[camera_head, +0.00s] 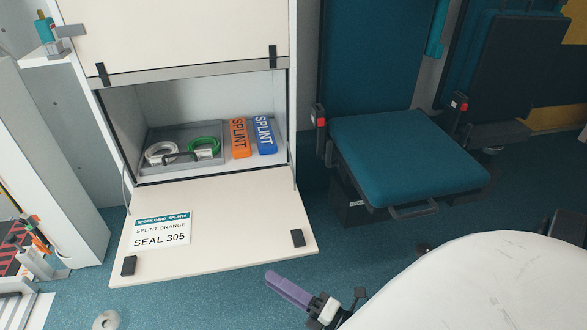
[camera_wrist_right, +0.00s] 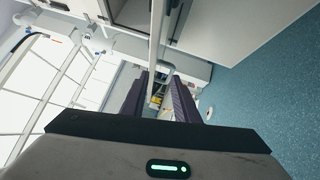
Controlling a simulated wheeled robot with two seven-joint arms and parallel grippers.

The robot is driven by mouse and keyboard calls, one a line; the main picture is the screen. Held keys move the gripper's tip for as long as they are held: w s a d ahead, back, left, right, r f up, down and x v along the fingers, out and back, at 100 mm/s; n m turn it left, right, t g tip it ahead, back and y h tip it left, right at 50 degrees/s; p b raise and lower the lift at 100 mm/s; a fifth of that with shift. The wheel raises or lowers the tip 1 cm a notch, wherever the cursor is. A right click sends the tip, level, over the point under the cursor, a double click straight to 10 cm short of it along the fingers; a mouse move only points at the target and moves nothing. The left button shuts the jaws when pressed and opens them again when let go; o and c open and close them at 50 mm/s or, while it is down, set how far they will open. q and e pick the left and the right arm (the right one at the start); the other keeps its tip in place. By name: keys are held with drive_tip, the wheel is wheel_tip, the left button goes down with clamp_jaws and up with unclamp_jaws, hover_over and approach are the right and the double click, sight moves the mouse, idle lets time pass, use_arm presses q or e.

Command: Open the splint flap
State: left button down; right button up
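The splint flap (camera_head: 245,222) is a cream panel hinged at the bottom of the locker opening. It hangs folded down and outward, so the compartment is open. It carries a card reading "STOCK CARD SPLINTS, SPLINT ORANGE, SEAL 305" (camera_head: 161,229) and two black catches near its free edge. An orange splint (camera_head: 239,139) and a blue splint (camera_head: 264,136) lie inside. My right gripper (camera_head: 285,288), with purple fingers, is in front of and below the flap's right corner, apart from it. In the right wrist view its fingers (camera_wrist_right: 158,98) stand apart with nothing visibly held. My left gripper is not in view.
A grey tray (camera_head: 213,158) with white and green coils sits in the compartment. A closed cream panel (camera_head: 180,32) is above. A teal seat (camera_head: 405,155) stands to the right. A white cabinet (camera_head: 62,150) is left.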

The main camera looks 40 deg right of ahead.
drive_tip(key=shift+s+d+f, duration=0.6)
drive_tip(key=shift+d+f, duration=0.05)
drive_tip(key=shift+f, duration=0.2)
drive_tip(key=shift+s+d+f, duration=0.6)
drive_tip(key=shift+d+f, duration=0.05)
drive_tip(key=shift+f, duration=0.15)
